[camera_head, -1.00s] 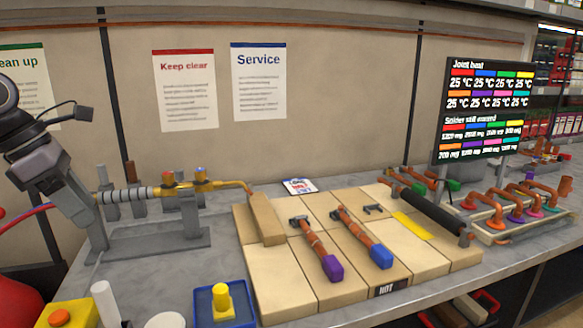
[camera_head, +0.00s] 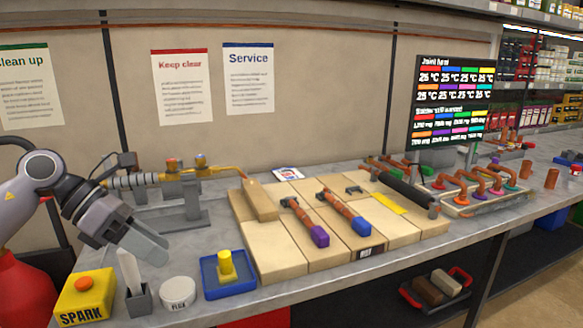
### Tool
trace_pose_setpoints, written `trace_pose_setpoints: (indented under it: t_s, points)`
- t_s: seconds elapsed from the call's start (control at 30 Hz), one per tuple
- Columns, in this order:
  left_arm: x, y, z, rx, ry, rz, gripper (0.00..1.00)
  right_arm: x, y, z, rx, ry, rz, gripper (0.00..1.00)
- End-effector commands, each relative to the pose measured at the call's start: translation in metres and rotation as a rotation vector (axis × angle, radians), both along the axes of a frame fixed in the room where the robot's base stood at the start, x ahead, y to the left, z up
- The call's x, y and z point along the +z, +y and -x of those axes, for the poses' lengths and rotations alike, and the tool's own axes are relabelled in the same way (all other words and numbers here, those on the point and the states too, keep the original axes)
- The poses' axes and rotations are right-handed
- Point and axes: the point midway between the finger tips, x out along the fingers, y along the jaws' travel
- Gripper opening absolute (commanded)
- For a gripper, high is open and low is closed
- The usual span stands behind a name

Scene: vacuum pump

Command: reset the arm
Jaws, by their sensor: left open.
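My left arm comes in from the left in the head view. Its gripper (camera_head: 146,243) is open and empty, tilted down to the right above the bench's left part, in front of the torch stand (camera_head: 178,215). The brass torch (camera_head: 185,173) rests on the stand, behind the gripper. Two copper pipe pieces lie on the pale brick board, one with a purple end (camera_head: 319,236) and one with a blue end (camera_head: 361,227); both are apart from the gripper. My right gripper is not in view.
A yellow SPARK box (camera_head: 86,298), a white FLUX tub (camera_head: 177,291) and a blue tray (camera_head: 238,288) with a yellow part stand at the front left. A dark roller (camera_head: 405,193) lies on the board's right. A pipe rack (camera_head: 470,203) and dark screen (camera_head: 448,105) stand farther right.

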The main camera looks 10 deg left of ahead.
Motion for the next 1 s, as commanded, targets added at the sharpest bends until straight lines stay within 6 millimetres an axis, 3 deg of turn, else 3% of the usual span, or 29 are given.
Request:
trace_pose_setpoints:
  t_s: [0.03, 0.2, 0.4, 0.57, 0.67, 0.87, 1.0]
  points:
    - [-0.013, -0.025, 0.002, -0.01, 0.032, 0.103, 0.58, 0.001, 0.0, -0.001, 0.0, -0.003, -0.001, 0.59]
    - [-0.032, -0.092, 0.009, 0.033, 0.158, 0.475, 0.58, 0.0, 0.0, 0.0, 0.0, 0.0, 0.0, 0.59]
    - [-0.047, -0.134, 0.015, 0.201, 0.379, 0.907, 0.58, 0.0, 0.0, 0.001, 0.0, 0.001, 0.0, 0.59]
    - [-0.068, -0.14, 0.013, 0.421, 0.601, 1.225, 0.58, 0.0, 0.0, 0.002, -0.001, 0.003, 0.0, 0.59]
    - [-0.091, -0.134, 0.012, 0.597, 0.754, 1.404, 0.58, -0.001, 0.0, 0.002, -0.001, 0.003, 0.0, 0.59]
    - [-0.165, -0.111, 0.023, 1.028, 1.075, 1.696, 0.58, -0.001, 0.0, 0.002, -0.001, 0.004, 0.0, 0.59]
    - [-0.234, -0.094, 0.053, 1.389, 1.309, 1.837, 0.58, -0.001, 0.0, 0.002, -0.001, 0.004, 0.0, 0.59]
